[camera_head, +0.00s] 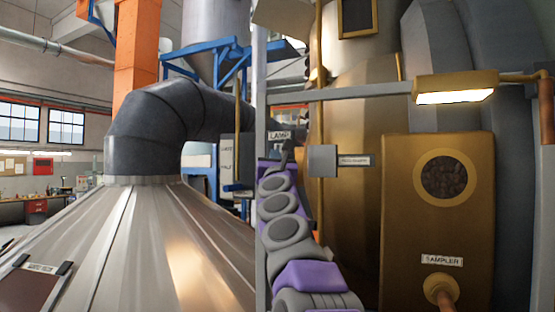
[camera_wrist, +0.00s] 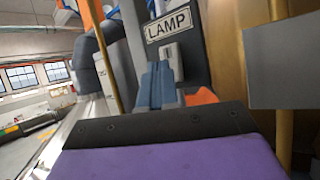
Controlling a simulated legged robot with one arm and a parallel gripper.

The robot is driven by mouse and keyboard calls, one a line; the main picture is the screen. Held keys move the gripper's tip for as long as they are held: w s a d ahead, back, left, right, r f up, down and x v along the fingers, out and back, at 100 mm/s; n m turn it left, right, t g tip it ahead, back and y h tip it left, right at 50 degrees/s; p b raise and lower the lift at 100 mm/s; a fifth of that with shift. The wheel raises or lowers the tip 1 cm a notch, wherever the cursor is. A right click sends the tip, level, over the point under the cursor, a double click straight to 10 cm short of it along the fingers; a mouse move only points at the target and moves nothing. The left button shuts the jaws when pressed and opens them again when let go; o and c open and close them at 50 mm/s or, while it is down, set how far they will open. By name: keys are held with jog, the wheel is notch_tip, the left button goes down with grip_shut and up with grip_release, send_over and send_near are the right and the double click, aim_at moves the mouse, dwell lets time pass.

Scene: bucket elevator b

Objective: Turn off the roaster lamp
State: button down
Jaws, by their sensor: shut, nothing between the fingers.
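The roaster lamp (camera_head: 455,88) is a brass-coloured fixture on the right in the head view, its underside glowing bright. A white LAMP label (camera_head: 279,135) sits on a grey post left of the roaster. The label also shows in the wrist view (camera_wrist: 168,24), with a pale grey switch box (camera_wrist: 172,60) below it, partly hidden behind my fingers. My gripper (camera_wrist: 158,80) is shut and empty, its blue-grey fingers pointing toward the panel below the label. Whether the fingertips touch the box cannot be told. In the head view my arm hides most of this spot.
A grey box (camera_head: 322,160) projects beside my arm and looms at the right in the wrist view (camera_wrist: 285,60). A vertical brass pipe (camera_head: 319,100) stands close by. The brass sampler panel (camera_head: 437,215) is at right, the metal hood (camera_head: 120,240) at left.

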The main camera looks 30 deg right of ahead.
jog(key=shift+w+d+f, duration=0.1)
jog(key=shift+w+d, duration=0.2)
dwell(0.6)
jog(key=shift+s+a, duration=0.1)
jog(key=shift+s+a, duration=0.45)
jog(key=shift+a, duration=0.15)
jog(key=s+a, duration=0.1)
jog(key=a, duration=0.1)
jog(key=s+a+r+b, duration=0.1)
jog(key=s+a, duration=0.1)
dwell(0.7)
